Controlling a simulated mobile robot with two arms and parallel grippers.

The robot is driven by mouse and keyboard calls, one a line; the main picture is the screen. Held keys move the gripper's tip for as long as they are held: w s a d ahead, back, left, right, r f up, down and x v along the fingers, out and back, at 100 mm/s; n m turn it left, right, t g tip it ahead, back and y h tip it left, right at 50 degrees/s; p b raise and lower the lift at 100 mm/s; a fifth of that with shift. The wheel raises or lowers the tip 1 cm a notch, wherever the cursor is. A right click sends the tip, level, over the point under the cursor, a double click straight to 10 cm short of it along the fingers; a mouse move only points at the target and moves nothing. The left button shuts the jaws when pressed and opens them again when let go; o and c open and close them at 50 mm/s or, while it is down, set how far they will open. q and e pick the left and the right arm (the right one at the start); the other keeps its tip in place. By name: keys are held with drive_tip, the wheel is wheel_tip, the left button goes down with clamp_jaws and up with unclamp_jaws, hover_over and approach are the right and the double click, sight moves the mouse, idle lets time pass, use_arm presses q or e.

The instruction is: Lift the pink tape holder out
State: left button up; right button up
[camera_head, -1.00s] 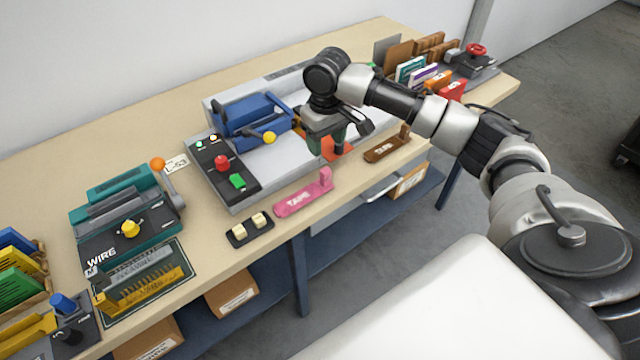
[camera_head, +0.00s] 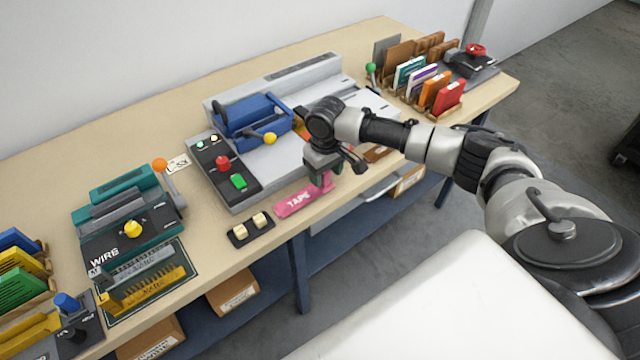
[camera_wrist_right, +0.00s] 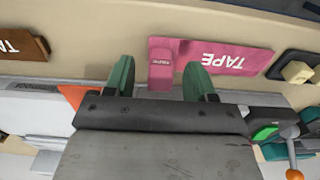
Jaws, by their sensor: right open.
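The pink tape holder (camera_head: 297,201) lies at the front edge of the table in the head view, with white TAPE lettering and an upright post at its right end. My right gripper (camera_head: 325,181) is just above that post and hides part of it. In the right wrist view the pink holder (camera_wrist_right: 228,57) shows its post between the two green fingers of my right gripper (camera_wrist_right: 160,78). The fingers are open, one on each side of the post, with gaps; I cannot tell the exact height. My left gripper is not in view.
A brown holder (camera_wrist_right: 22,44) lies beside the pink one, partly hidden in the head view. A black tray with two cream blocks (camera_head: 250,231) is on its other side. Behind stand a grey machine with a blue carriage (camera_head: 250,120) and a control panel (camera_head: 222,172).

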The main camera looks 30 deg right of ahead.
drive_tip(key=c, duration=1)
drive_tip(key=shift+r, duration=0.1)
